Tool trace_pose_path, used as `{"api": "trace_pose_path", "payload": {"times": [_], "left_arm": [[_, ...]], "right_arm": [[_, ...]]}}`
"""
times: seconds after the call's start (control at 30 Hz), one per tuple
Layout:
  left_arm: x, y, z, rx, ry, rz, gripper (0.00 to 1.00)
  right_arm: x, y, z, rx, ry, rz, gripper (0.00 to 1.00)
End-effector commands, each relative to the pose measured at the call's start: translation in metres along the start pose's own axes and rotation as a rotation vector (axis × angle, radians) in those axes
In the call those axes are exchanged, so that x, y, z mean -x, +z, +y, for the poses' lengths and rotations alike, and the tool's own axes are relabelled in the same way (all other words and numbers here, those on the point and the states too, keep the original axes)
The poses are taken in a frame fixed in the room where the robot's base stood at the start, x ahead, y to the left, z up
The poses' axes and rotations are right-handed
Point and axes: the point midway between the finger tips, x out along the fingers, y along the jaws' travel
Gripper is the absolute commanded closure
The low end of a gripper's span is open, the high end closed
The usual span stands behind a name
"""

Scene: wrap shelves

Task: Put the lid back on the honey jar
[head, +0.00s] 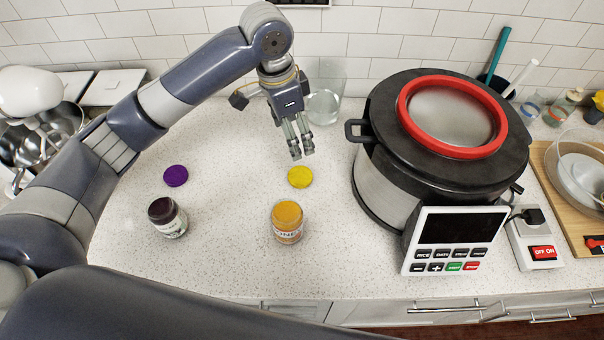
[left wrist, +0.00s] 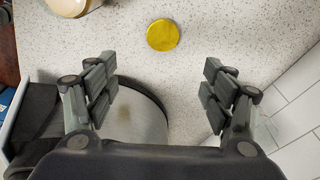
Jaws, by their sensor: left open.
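The honey jar (head: 287,222) stands upright and open on the counter, its yellow-orange content showing. Part of it shows at the top left of the left wrist view (left wrist: 75,5). A yellow lid (head: 300,177) lies flat on the counter just behind the jar; it also shows in the left wrist view (left wrist: 162,35). My left gripper (head: 302,152) is open and empty, above the counter and a little behind the yellow lid. In the left wrist view its fingers (left wrist: 168,82) are spread wide, with the lid ahead of them. My right gripper is not in view.
A dark jar (head: 167,218) and a purple lid (head: 176,176) are to the left. A large rice cooker (head: 440,135) stands close on the right. A clear glass (head: 324,106) stands behind my gripper. The counter between the jars is clear.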

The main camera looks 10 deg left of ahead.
Motion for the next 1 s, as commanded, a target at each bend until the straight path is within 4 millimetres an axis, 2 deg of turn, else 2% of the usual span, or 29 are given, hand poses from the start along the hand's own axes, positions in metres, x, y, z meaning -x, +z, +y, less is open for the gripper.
{"api": "trace_pose_path", "payload": {"times": [0.03, 0.23, 0.4, 0.83, 1.0], "left_arm": [[-0.012, 0.002, 0.000, 0.000, 0.000, 0.000, 0.24], [-0.035, 0.005, 0.000, -0.001, 0.000, 0.000, 0.24], [-0.049, 0.007, 0.000, 0.000, 0.000, 0.001, 0.24], [-0.050, 0.007, 0.000, 0.000, 0.000, 0.000, 0.24], [-0.067, 0.008, 0.001, 0.000, 0.003, -0.003, 0.24]], "right_arm": [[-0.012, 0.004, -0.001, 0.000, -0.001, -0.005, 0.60], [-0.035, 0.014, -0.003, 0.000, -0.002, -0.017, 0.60], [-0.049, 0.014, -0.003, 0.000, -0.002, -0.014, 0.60], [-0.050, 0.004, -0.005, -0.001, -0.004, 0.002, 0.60], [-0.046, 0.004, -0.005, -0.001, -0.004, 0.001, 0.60]]}}
